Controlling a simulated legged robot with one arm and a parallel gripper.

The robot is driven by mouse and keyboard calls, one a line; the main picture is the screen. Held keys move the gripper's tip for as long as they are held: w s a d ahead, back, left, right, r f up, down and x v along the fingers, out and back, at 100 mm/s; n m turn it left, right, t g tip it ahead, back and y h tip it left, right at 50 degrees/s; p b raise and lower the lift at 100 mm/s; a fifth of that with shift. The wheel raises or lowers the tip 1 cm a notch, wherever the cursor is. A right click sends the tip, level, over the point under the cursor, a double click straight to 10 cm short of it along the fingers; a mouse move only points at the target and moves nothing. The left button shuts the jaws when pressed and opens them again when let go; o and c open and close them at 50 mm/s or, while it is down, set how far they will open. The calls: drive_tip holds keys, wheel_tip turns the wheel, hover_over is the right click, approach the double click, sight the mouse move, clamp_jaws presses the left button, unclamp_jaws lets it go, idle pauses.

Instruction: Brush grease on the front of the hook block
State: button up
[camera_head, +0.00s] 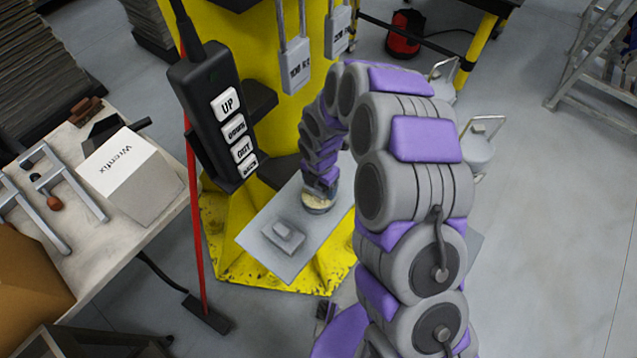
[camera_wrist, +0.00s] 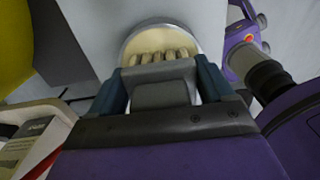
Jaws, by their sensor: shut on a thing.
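My gripper (camera_wrist: 160,84) is shut on a grey brush (camera_wrist: 163,94) in the wrist view. Its tan bristle tufts (camera_wrist: 165,57) point into a round tin of cream-coloured grease (camera_wrist: 186,40). Whether the bristles touch the grease I cannot tell for sure. In the head view my gripper (camera_head: 321,184) points down at the tin (camera_head: 318,204), which stands on a grey plate (camera_head: 264,245) at the yellow column; the brush is mostly hidden there. I cannot make out the hook block in either view.
A pendant control (camera_head: 212,115) hangs left of my arm. Padlocks (camera_head: 295,66) hang on the yellow column (camera_head: 225,30). A small grey block (camera_head: 284,236) lies on the plate. A bench (camera_head: 113,243) with a white box (camera_head: 130,180) stands left. The floor at right is open.

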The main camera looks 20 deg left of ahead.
drive_tip(key=shift+r, duration=0.1)
drive_tip(key=shift+r+p, duration=1.7)
drive_tip(key=shift+r, duration=1.75)
drive_tip(key=shift+w+d+m, duration=0.3)
drive_tip(key=shift+w+m, duration=0.1)
drive_tip(key=shift+m, duration=0.1)
drive_tip(key=w+d+r+m+b, duration=0.2)
drive_tip(key=d+m, duration=0.6)
drive_tip(key=m, duration=0.2)
drive_tip(key=w+d+r+m+b, duration=0.1)
drive_tip(key=w+d+m+b, duration=0.2)
drive_tip(key=d+m, duration=0.6)
drive_tip(key=w+d+r+m+b, duration=0.2)
drive_tip(key=w+d+m+b, duration=0.1)
drive_tip(key=d+m, duration=0.6)
drive_tip(key=m, duration=0.2)
drive_tip(key=shift+w+r+m, duration=0.15)
drive_tip(key=shift+r+m, duration=0.15)
